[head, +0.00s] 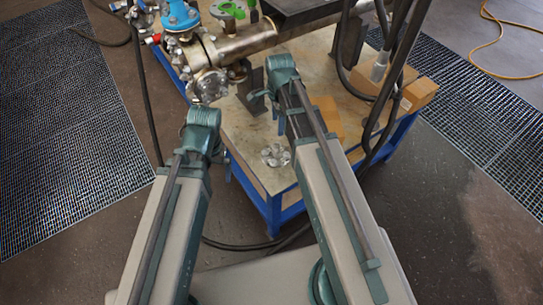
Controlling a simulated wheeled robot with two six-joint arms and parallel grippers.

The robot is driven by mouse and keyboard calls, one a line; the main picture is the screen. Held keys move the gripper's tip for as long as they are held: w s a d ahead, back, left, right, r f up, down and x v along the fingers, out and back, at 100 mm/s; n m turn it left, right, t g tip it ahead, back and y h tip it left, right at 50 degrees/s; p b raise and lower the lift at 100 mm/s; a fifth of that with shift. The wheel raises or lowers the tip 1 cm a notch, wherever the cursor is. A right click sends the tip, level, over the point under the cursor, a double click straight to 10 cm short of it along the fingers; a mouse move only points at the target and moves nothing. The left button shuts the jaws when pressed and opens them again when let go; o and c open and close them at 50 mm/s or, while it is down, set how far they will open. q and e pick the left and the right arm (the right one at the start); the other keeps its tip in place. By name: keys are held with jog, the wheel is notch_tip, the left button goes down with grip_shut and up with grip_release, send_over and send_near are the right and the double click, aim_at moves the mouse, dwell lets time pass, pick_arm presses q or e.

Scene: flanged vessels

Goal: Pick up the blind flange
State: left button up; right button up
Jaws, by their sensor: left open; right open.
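The blind flange (275,154) appears to be the shiny metal disc with holes around it, lying flat on the bare front part of the table top. My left gripper (226,166) is open, left of the disc and apart from it, mostly hidden by its own arm. My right gripper (282,122) is open, beyond the disc in the picture, also mostly hidden by its arm. I see nothing held in either, and I cannot make out their heights above the table.
A metal pipe assembly (240,40) with a flanged end (210,86) and a blue valve (180,14) stands on the table's far part. Cardboard boxes (418,93) and black hoses (372,140) are at the right. The blue table frame (274,214) edges the front.

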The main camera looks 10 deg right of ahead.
jog(key=b, duration=0.9)
send_near(276, 146)
jog(key=shift+d+f, duration=0.2)
jog(key=shift+f, duration=2.4)
jog(key=shift+r, duration=0.1)
notch_tip(276, 146, down, 5)
jog(key=b, duration=0.5)
jog(key=shift+a+f, duration=0.15)
jog(key=shift+f, duration=0.05)
jog(key=shift+r, duration=0.1)
grip_shut()
